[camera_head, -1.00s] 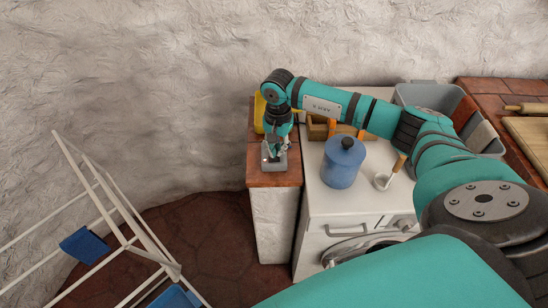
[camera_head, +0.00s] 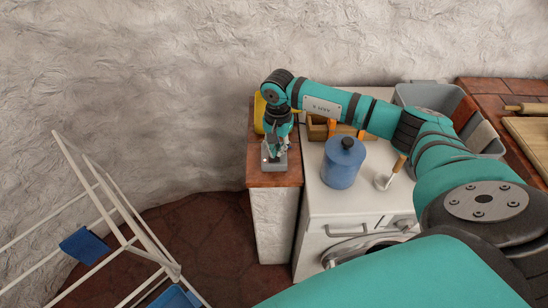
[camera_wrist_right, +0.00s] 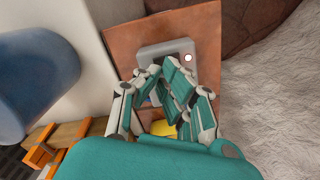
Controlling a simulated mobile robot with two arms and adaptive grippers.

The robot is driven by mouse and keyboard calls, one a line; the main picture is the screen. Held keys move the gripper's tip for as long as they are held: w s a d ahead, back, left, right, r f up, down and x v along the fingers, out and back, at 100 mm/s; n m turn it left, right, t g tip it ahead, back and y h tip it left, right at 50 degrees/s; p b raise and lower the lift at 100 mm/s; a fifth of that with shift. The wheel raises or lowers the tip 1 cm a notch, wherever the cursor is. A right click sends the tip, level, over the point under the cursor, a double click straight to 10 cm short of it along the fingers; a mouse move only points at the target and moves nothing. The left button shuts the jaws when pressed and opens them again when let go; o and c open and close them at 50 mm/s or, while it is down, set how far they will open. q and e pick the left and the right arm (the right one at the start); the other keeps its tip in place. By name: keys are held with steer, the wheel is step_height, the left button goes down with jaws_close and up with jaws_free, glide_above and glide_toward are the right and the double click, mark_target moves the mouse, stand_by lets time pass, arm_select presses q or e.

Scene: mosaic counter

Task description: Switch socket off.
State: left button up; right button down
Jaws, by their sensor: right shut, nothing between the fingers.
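The socket (camera_head: 274,166) is a small grey box on the narrow tiled counter left of the washing machine. In the right wrist view the socket (camera_wrist_right: 150,53) shows a grey frame with a small light spot, white with a reddish rim, at one corner. My right gripper (camera_head: 277,153) is shut and empty, with its fingers pointing down at the socket. In the wrist view the fingertips (camera_wrist_right: 162,68) overlap the socket's face and hide its middle, so I cannot tell the switch's position or whether they touch it. My left gripper is out of view.
A yellow object (camera_head: 259,113) is behind my gripper. A white drying rack (camera_head: 120,235) stands at left.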

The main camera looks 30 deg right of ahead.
mark_target(277, 158)
steer(key=shift+s+f+b, duration=0.1)
steer(key=shift+f+b, duration=1.1)
steer(key=shift+f, duration=0.1)
stand_by(0.4)
steer(key=shift+r+p, duration=0.55)
steer(key=shift+r, duration=0.35)
steer(key=shift+r+p, duration=1.25)
steer(key=shift+r, duration=1.4)
